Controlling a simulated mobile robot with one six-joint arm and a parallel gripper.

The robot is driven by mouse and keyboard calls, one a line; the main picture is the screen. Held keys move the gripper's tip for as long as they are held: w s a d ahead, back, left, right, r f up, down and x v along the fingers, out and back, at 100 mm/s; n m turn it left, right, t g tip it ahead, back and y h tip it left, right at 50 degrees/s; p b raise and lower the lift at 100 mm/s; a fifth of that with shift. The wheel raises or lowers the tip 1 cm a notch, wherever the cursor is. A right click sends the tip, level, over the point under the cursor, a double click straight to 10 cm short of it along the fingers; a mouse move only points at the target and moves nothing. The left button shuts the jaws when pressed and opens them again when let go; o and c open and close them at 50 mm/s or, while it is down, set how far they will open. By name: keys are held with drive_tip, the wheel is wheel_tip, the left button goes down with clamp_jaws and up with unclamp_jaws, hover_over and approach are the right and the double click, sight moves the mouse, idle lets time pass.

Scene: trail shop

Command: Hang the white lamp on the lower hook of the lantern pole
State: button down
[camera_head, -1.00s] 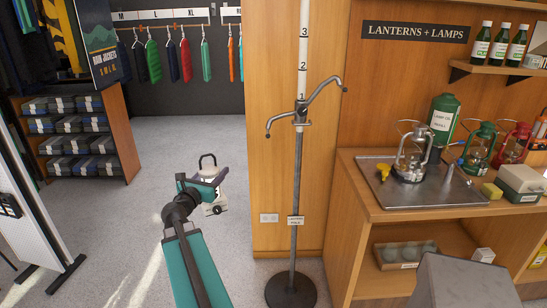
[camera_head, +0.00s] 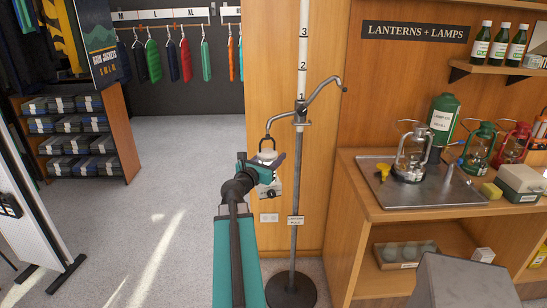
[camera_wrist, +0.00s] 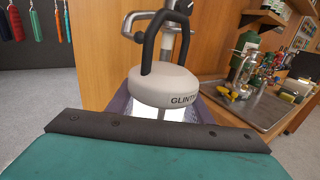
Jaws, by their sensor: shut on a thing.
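The white lamp (camera_head: 267,155) has a black handle and is held upright in my gripper (camera_head: 264,174), beside the lantern pole (camera_head: 294,190). The lower hook (camera_head: 268,131) is the pole's left arm, and its tip is close to the top of the handle. In the wrist view the lamp's pale cap (camera_wrist: 160,87) shows lettering, and its black handle overlaps the grey hook bar (camera_wrist: 143,15). I cannot tell whether the handle is around the hook or in front of it. My gripper's jaws hide part of the lamp's body.
The upper hook (camera_head: 344,88) on the pole's right side is empty. A wooden shelf unit (camera_head: 360,210) stands to the right, with a metal tray (camera_head: 436,197) and several lanterns. A wood panel is behind the pole.

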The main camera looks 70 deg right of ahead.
drive_tip(key=shift+s+r, duration=0.1)
drive_tip(key=shift+s, duration=0.1)
drive_tip(key=shift+w+d, duration=0.15)
drive_tip(key=shift+d, duration=0.25)
drive_tip(key=w+d+f+b, duration=0.1)
drive_tip(key=w+d+f, duration=0.1)
drive_tip(key=d, duration=0.7)
drive_tip(key=shift+w+d+b, duration=0.3)
drive_tip(key=shift+w+b, duration=0.05)
drive_tip(key=shift+w, duration=0.55)
idle(1.4)
idle(0.8)
